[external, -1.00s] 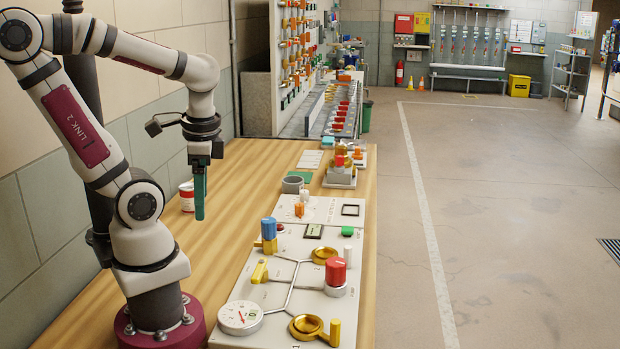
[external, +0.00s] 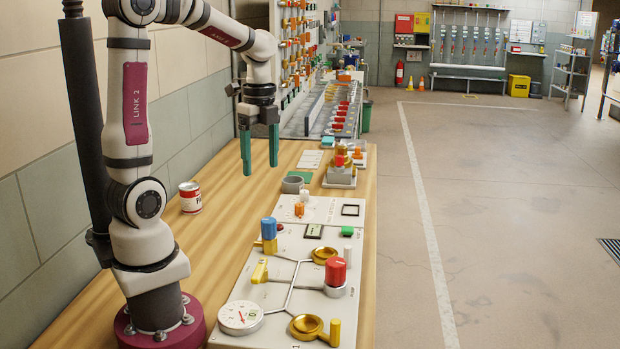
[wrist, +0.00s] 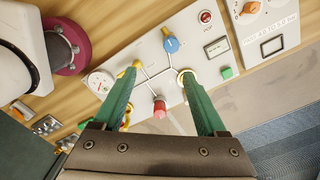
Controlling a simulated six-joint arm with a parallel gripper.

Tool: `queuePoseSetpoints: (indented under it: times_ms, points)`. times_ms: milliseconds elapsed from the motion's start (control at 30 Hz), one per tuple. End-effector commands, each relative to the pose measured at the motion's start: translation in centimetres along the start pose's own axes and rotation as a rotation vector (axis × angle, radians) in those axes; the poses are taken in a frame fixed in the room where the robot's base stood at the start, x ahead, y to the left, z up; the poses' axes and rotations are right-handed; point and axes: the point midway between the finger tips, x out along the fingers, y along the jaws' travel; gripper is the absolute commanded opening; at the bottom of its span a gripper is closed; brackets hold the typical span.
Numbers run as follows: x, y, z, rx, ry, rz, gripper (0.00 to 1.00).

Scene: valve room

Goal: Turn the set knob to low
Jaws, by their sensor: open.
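A small orange knob (external: 299,209) stands on the white panel (external: 325,207) behind the larger valve board; I take it as the set knob, but its label is not legible. My gripper (external: 260,160) hangs above the wooden bench, left of and higher than the panel. Its two green fingers are apart with nothing between them. In the wrist view my gripper (wrist: 160,76) has the valve board beyond its fingers, and the orange knob lies up and right.
The valve board (external: 283,270) carries a blue knob (external: 268,228), a red knob (external: 336,271), yellow handles and a gauge (external: 240,317). More fittings (external: 341,172) stand behind.

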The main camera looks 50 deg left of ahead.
Motion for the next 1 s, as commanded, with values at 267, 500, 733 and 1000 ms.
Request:
queuePoseSetpoints:
  times_ms: [267,500,733,1000]
  points:
    - [3.1,-2.3,1.0,0.148,0.02,-0.002,0.74]
    - [10.3,-2.3,0.8,0.147,0.02,-0.001,0.74]
    - [14.8,-2.3,0.8,0.147,0.019,-0.004,0.74]
    - [16.2,-2.4,0.7,0.148,0.018,-0.008,0.74]
